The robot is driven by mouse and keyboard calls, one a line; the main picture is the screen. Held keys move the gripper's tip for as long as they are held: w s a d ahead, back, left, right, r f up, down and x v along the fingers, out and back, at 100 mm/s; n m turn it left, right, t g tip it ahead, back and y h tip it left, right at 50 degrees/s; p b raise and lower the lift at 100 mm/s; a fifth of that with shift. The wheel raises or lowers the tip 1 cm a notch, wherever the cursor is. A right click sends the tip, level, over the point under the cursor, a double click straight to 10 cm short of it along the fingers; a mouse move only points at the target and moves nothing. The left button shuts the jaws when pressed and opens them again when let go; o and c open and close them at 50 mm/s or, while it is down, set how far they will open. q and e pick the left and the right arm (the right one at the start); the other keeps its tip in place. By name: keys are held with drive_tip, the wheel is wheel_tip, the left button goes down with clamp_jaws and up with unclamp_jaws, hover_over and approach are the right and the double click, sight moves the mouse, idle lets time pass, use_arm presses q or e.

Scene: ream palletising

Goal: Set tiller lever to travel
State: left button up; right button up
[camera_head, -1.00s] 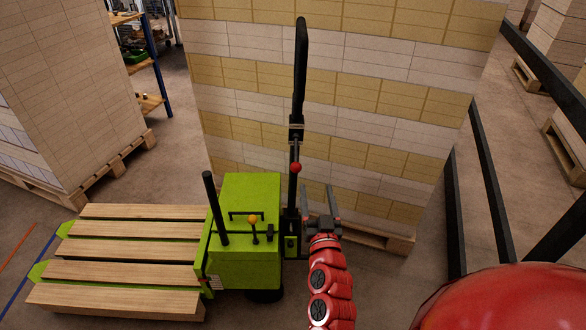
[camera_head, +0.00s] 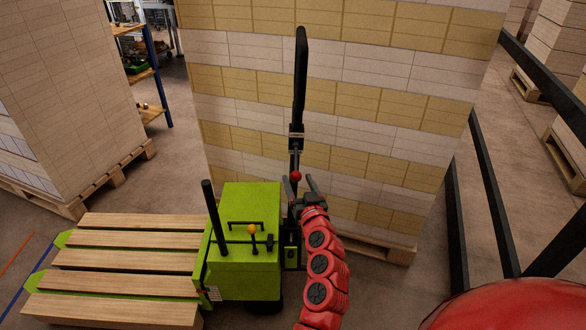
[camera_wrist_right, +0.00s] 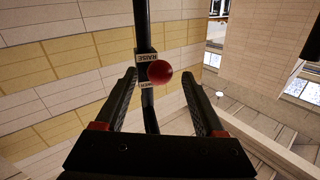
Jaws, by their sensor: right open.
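The tiller (camera_head: 299,85) is a tall black upright post with a looped handle, on the green pallet truck (camera_head: 250,200). Its lever ends in a red ball knob (camera_head: 296,176). In the right wrist view the knob (camera_wrist_right: 160,72) sits in line with the gap between the fingers, beside a white plate (camera_wrist_right: 149,57) reading RAISE; a lower label is partly covered. My right gripper (camera_head: 301,183) is open, its fingertips close to the knob. I cannot tell if they touch it. My left gripper is not in view.
A tall stack of white and yellow reams (camera_head: 390,110) stands on a pallet close behind the tiller. A lever with an orange knob (camera_head: 252,229) and a black post (camera_head: 214,212) rise from the truck. Wooden boards (camera_head: 120,258) lie at left. A dark railing (camera_head: 492,190) runs at right.

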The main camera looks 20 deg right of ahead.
sight(297, 163)
drive_tip(key=w+d, duration=0.1)
drive_tip(key=w, duration=0.5)
clamp_jaws()
idle(0.4)
idle(1.1)
